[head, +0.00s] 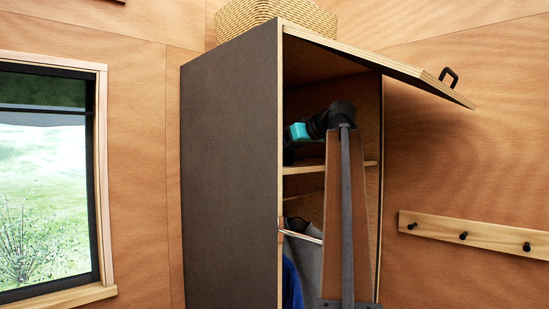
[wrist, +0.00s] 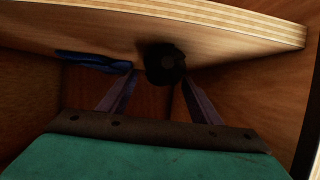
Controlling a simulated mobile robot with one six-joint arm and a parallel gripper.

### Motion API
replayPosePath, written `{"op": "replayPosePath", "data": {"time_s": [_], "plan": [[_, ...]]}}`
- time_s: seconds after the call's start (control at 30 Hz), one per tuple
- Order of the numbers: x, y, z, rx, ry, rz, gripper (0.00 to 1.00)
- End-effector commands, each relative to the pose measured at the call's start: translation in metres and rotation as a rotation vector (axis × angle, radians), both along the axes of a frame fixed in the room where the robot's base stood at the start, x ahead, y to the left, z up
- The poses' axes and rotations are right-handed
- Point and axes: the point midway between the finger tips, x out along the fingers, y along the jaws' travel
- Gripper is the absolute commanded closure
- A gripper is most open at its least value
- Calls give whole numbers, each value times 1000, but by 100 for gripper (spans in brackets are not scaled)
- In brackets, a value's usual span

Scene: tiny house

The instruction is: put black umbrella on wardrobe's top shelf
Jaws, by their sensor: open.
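The dark-sided wardrobe (head: 230,165) stands open, its door (head: 400,72) tilted up. Its top shelf (head: 330,167) is partly hidden behind my arm. In the wrist view, a black rounded end, which looks like the black umbrella (wrist: 164,64), lies against a plywood board that looks like this shelf (wrist: 240,38). My gripper (wrist: 158,78) is open, with a finger on either side of that black end; I cannot tell whether they touch it. In the head view, my gripper's teal body is inside the upper compartment, just above the shelf. The rest of the umbrella is hidden.
A blue item (wrist: 92,62) lies on the board beside the black end. Clothes (head: 305,260) hang below the shelf. A wicker basket (head: 275,15) sits on the wardrobe. A peg rail (head: 475,233) is at right, a window (head: 45,185) at left.

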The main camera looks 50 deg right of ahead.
Motion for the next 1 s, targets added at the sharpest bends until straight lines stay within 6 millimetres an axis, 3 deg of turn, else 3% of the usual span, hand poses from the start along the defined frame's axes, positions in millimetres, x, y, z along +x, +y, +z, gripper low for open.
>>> {"op": "replayPosePath", "data": {"time_s": [0.4,0.7,1.0], "plan": [[-50,2,20,-1,1,-2,42],[-71,4,30,0,1,-2,42],[-75,5,30,0,0,1,42]]}}
